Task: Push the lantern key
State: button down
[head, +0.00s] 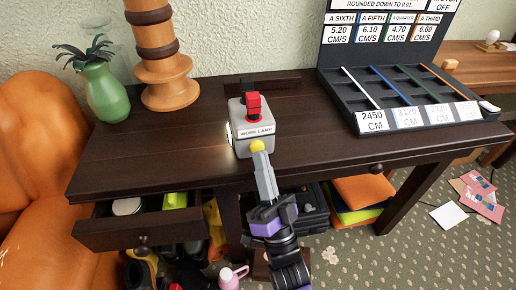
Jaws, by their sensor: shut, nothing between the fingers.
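A small grey box (241,128) with a red key (253,106) on top stands on the dark wooden desk. The label on its front seems to read "WORK LAMP". A bright glow shows at the box's left side. My gripper (257,147) reaches up from below, over the desk's front edge. It is shut and empty, with a yellow tip. The tip overlaps the lower front of the box in the picture, below the red key. I cannot tell whether it touches the box.
A turned wooden column (165,65) and a green vase (105,92) stand at the desk's left. A black rack (345,98) with coloured rods and number cards is at the right. An open drawer (108,232) juts out below left. The desk left of the box is clear.

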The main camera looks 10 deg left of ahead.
jog(key=shift+w, duration=0.1)
dwell(0.5)
jog(key=shift+w+a+b, duration=0.15)
jog(key=shift+w+b, duration=0.2)
jog(key=shift+b, duration=0.05)
jog(key=shift+s, duration=0.45)
jog(key=shift+s+d, duration=0.1)
jog(key=shift+d, duration=0.1)
jog(key=s, duration=0.1)
jog(key=s+d+p, duration=0.1)
jog(key=s, duration=0.1)
jog(key=s+d, duration=0.1)
jog(key=s, duration=0.1)
jog(key=shift+s+p, duration=0.2)
jog(key=shift+p, duration=0.1)
dwell(0.5)
